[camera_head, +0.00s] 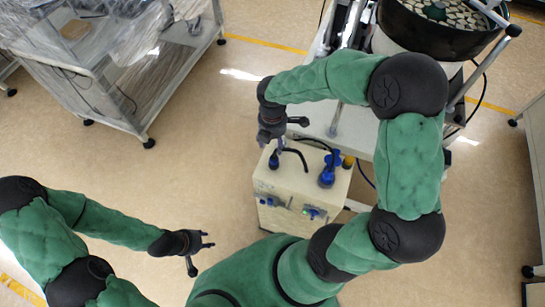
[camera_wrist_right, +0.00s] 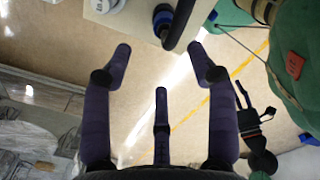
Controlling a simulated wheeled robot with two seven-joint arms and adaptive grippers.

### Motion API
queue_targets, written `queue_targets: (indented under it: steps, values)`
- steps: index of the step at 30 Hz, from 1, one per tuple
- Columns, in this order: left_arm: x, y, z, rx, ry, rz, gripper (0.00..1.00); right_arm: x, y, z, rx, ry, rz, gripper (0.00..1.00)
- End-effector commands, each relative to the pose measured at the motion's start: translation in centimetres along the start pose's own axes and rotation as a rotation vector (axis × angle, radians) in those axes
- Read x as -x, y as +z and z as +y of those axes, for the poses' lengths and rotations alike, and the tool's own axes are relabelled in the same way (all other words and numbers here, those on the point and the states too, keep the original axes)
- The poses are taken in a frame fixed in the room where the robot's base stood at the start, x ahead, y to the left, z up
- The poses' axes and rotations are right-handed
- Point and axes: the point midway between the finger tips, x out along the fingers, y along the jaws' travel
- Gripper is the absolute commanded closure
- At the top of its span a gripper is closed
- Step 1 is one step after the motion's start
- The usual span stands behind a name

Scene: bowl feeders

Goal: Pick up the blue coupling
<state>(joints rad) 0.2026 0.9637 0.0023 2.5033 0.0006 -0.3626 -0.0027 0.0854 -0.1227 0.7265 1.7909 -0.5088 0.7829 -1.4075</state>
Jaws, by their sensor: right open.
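The cream box (camera_head: 292,190) stands on the floor below my right arm. A blue coupling (camera_head: 327,177) stands upright on the right of its top. Another blue fitting (camera_head: 274,160) with a black hose is on the left of the top, close to my right gripper (camera_head: 281,144). In the right wrist view, my gripper (camera_wrist_right: 158,52) has its fingers spread with nothing between them. A dark blue fitting (camera_wrist_right: 162,18) on the box edge lies beyond the fingertips, apart from them. My left gripper (camera_head: 208,240) is empty over the floor, fingertips apart.
A bowl feeder (camera_head: 440,35) filled with pale parts stands on a frame at the upper right. A plastic-covered cart (camera_head: 100,60) is at the upper left. Open floor (camera_head: 200,160) lies left of the box.

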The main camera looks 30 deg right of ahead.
Motion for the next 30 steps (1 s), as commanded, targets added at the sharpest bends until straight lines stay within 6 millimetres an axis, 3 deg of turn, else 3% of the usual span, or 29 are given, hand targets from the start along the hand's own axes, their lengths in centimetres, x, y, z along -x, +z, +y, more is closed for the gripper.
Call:
queue_targets:
  steps: [6, 14, 22, 30]
  values:
    - [-1.1, 0.0, -0.4, 0.0, 0.0, -0.001, 0.6, -3.6, 0.0, -0.1, -0.001, -0.003, 0.001, 0.42]
    - [-1.5, 0.0, -0.5, 0.0, 0.0, 0.0, 0.6, -5.3, 0.0, -0.2, -0.004, -0.001, 0.002, 0.42]
    - [-3.0, -0.1, -1.1, 0.0, 0.0, 0.0, 0.6, -9.0, 0.1, -0.8, -0.003, -0.002, 0.003, 0.42]
    - [-3.1, -0.1, -1.1, 0.0, 0.0, 0.0, 0.6, -9.7, 0.1, -0.8, -0.004, 0.0, 0.002, 0.42]
